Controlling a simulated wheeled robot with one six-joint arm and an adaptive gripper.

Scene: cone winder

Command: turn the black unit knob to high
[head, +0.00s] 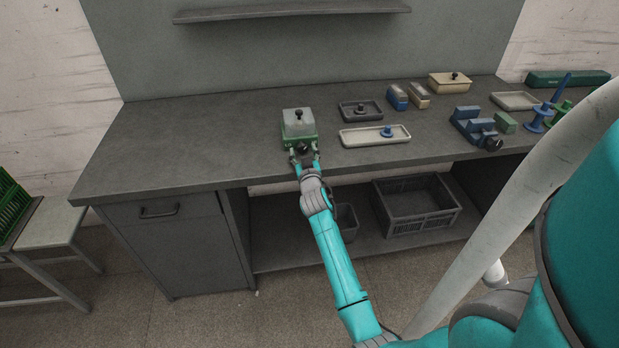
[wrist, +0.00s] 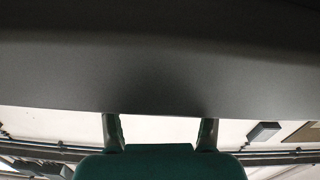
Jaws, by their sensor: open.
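The unit is a small green box (head: 299,131) with a pale, see-through top and a dark knob on its lid. It stands near the front edge of the bench. The black unit knob (head: 303,149) is on its front face, low down and partly hidden by my gripper. My gripper (head: 305,158) is open in front of this face, with one finger on each side of the knob. I cannot tell whether the fingers touch it. In the wrist view both fingers of my gripper (wrist: 160,132) show apart, and the knob cannot be made out. The knob's setting is not readable.
The grey bench (head: 200,140) is clear left of the unit. To the right are a dark tray (head: 345,112), a pale tray (head: 355,142) with a blue knobbed piece, and several blocks and fixtures. A shelf (head: 290,10) hangs above. A grey crate (head: 415,228) sits below.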

